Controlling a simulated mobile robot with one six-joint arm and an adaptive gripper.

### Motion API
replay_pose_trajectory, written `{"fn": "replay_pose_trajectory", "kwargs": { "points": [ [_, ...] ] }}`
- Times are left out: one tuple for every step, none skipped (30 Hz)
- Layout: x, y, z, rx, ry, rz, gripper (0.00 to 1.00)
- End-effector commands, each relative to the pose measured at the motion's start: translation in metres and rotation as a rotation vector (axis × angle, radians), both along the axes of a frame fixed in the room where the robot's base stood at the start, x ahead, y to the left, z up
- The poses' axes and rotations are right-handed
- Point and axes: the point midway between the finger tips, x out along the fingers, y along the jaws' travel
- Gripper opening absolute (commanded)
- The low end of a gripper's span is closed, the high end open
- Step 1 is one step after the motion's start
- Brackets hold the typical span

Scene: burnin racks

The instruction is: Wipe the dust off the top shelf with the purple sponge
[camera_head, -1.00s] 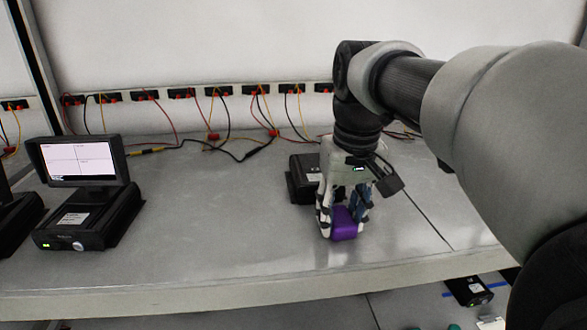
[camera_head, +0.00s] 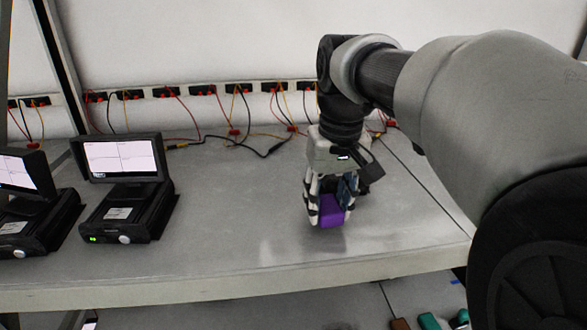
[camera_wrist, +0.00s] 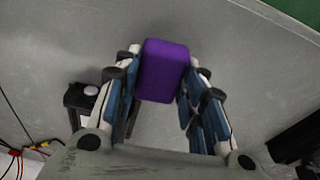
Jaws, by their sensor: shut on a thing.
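The purple sponge (camera_head: 331,211) is a small block held between the fingertips of my gripper (camera_head: 328,200). In the wrist view the sponge (camera_wrist: 164,70) sits between the two fingers of my gripper (camera_wrist: 163,80), which are shut on it. The gripper points down over the grey top shelf (camera_head: 240,230), close to its surface, near the front edge. I cannot tell whether the sponge touches the shelf. The shelf shows a paler, shiny patch to the left of the sponge; I cannot make out dust for sure.
A black device with a lit screen (camera_head: 124,158) stands on the shelf at left, with another (camera_head: 25,190) beside it. Cables (camera_head: 238,142) run along the back wall from a row of sockets. A dark device (camera_wrist: 82,105) shows beside the gripper. Small items (camera_head: 430,321) lie below the shelf.

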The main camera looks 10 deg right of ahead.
Motion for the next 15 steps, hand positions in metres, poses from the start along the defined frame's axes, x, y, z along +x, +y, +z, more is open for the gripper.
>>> {"fn": "replay_pose_trajectory", "kwargs": {
  "points": [
    [0.0, 0.0, 0.009, -0.001, -0.001, -0.001, 0.15],
    [0.0, -0.001, 0.012, -0.001, 0.0, -0.001, 0.15],
    [0.001, -0.001, 0.016, -0.001, 0.0, -0.001, 0.15],
    [0.001, -0.001, 0.018, -0.001, -0.001, -0.001, 0.15],
    [0.001, -0.001, 0.021, -0.002, -0.001, -0.001, 0.15],
    [0.001, -0.001, 0.025, -0.002, -0.001, -0.001, 0.15],
    [0.002, -0.001, 0.028, -0.002, -0.001, -0.001, 0.15],
    [0.002, 0.0, 0.03, -0.002, -0.001, -0.001, 0.15],
    [0.002, 0.0, 0.034, -0.002, -0.002, -0.001, 0.15],
    [0.002, 0.0, 0.037, -0.002, -0.002, -0.001, 0.15],
    [0.002, 0.0, 0.039, -0.002, -0.002, -0.001, 0.15],
    [0.003, 0.0, 0.043, -0.002, -0.002, -0.001, 0.15],
    [0.002, 0.0, 0.045, -0.002, -0.003, -0.001, 0.15],
    [0.001, 0.0, 0.047, -0.002, -0.003, -0.001, 0.15],
    [0.0, 0.0, 0.051, -0.002, -0.002, -0.001, 0.15]
  ]
}}
